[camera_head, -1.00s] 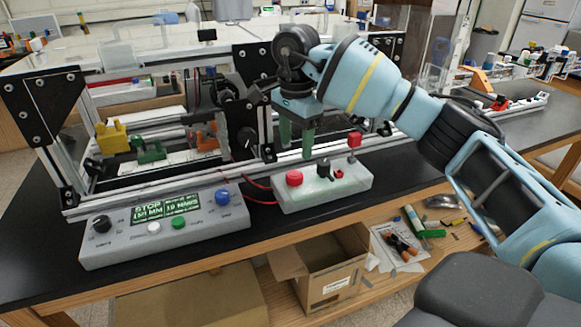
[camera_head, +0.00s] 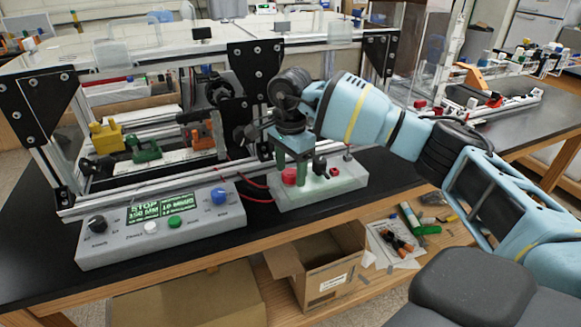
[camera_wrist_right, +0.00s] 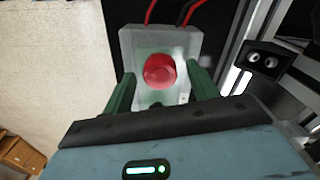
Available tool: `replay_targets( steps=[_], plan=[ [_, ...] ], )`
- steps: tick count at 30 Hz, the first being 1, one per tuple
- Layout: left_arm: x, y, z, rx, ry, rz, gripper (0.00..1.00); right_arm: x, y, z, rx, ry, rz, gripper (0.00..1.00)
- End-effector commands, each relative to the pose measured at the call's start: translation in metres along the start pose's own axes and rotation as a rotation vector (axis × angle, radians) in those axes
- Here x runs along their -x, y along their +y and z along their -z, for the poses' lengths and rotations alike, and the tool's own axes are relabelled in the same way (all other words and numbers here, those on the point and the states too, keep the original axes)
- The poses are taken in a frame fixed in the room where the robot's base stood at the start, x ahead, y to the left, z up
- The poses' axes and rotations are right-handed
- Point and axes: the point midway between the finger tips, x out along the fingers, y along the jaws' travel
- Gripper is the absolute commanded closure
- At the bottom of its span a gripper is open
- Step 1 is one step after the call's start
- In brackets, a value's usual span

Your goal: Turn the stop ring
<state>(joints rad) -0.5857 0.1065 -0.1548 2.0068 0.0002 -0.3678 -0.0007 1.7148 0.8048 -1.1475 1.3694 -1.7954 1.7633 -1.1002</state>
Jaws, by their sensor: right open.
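A red round stop knob (camera_head: 289,177) sits on top of a pale grey-green control box (camera_head: 345,182) on the black bench. It also shows in the right wrist view (camera_wrist_right: 160,72), where I cannot make out a separate ring on it. My right gripper (camera_head: 291,172) points down over the box, with its green fingers apart. In the right wrist view, the open right gripper (camera_wrist_right: 161,85) has one finger on each side of the red knob, with visible gaps, so it is not gripping it. My left gripper is not in view.
A black knob (camera_head: 319,165) stands close to the right of the fingers. A grey console (camera_head: 160,240) with a green display is at the left. An aluminium frame with black corner plates (camera_head: 257,75) rises behind. Red cables run behind the box.

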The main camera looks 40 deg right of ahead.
Motion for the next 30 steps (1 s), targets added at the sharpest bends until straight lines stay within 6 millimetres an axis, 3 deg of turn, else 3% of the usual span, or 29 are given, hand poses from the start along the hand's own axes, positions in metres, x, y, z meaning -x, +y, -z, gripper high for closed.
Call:
replay_targets(
  steps=[2, 12, 20, 30],
  plan=[
    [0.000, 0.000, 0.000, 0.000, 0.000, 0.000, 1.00, 0.000, 0.000, 0.000, 0.000, 0.000, 0.000, 0.44],
    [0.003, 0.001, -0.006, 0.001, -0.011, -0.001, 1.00, 0.001, 0.000, 0.000, 0.000, 0.000, 0.000, 0.86],
    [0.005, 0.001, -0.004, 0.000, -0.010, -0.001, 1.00, 0.002, 0.000, 0.000, -0.030, -0.001, 0.001, 0.86],
    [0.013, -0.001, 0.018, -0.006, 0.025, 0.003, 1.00, 0.005, 0.000, 0.000, -0.237, 0.000, 0.003, 0.86]
  ],
)
